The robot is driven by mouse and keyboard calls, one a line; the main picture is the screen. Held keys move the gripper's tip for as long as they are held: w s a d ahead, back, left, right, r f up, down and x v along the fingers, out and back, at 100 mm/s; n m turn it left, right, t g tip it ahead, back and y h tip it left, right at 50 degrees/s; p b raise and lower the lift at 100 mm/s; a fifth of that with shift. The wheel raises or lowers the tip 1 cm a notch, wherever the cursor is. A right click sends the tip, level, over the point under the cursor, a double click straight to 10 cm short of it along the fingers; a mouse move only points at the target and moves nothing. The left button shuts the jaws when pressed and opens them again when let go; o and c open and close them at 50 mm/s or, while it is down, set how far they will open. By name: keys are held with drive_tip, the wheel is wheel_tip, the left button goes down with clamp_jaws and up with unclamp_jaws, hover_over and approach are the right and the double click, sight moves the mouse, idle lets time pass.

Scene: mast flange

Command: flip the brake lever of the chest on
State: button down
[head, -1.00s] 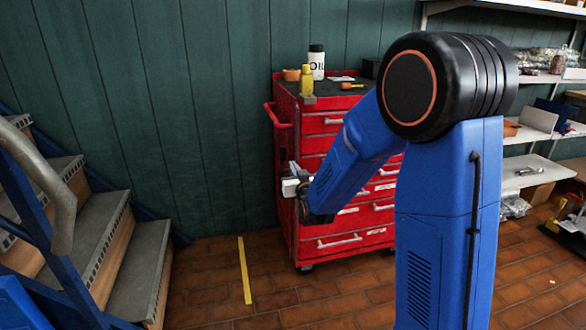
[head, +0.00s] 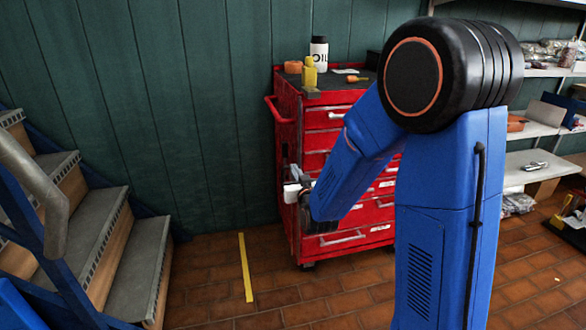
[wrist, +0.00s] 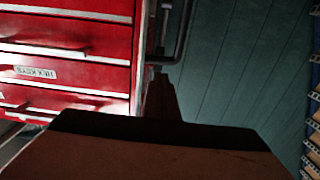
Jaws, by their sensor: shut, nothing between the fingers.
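The red chest (head: 312,215) stands against the green wall, its drawers facing front right. In the wrist view its drawer fronts (wrist: 70,60) fill the upper left. A grey bent bar (wrist: 182,40) stands out from the chest's side at the top of the wrist view; I cannot tell for sure that it is the brake lever. My gripper (head: 291,190) is at the chest's left side, near its front corner, shut and empty. In the wrist view its dark fingers (wrist: 160,98) point towards the bar's base; whether they touch is unclear. My forearm hides part of the drawers.
A staircase (head: 120,260) is at the left. Bare floor with a yellow strip (head: 245,268) lies between. Shelves (head: 535,130) stand at the right.

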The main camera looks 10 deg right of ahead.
sight(285, 150)
drive_tip(key=w, duration=1.2)
drive_tip(key=shift+w, duration=0.1)
drive_tip(key=shift+w+r, duration=0.25)
drive_tip(key=shift+w, duration=0.65)
drive_tip(key=shift+s, duration=0.1)
